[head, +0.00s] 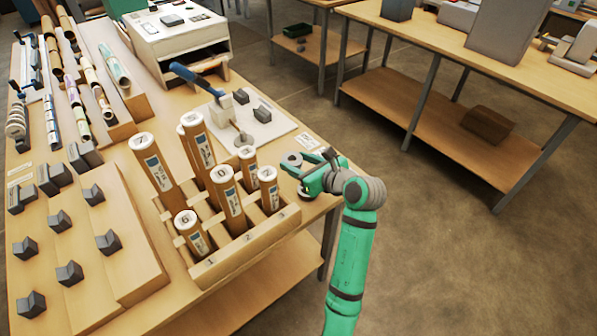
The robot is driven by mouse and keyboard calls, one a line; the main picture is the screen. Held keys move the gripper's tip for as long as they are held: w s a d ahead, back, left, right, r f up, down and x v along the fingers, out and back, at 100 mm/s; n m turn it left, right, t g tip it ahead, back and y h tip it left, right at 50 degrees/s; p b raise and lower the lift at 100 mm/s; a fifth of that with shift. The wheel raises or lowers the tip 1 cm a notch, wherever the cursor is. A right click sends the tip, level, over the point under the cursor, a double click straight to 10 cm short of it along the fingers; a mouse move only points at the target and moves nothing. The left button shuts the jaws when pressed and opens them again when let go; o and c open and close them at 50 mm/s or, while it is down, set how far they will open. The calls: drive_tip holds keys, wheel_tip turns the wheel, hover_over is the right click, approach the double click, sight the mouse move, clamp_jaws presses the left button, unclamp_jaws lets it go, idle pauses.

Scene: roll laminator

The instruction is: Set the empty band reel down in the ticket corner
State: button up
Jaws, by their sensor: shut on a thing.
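My green gripper (300,177) is over the right edge of the near table, just right of the rack of numbered tubes. It is shut on a small grey round piece that looks like the empty band reel (291,160), partly covered by the fingers. Whether the reel touches the table cannot be told. A white printed ticket (307,143) lies at the table's right corner, just beyond the gripper. My gripper partly covers that corner.
The wooden rack (237,254) of upright numbered tubes stands close left of the gripper. A white board (278,127) with a blue-handled lever tool (203,83) lies behind it. Grey blocks sit on wooden boards at left. Open floor (440,220) lies to the right.

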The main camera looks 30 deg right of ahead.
sight(297, 183)
drive_tip(key=shift+f, duration=3.25)
drive_tip(key=shift+f, duration=0.1)
drive_tip(key=o, duration=1.1)
drive_tip(key=shift+s+d+r, duration=0.1)
drive_tip(key=shift+s+r, duration=0.1)
drive_tip(key=shift+s, duration=0.05)
drive_tip(key=v, duration=1.1)
drive_tip(key=shift+s, duration=0.2)
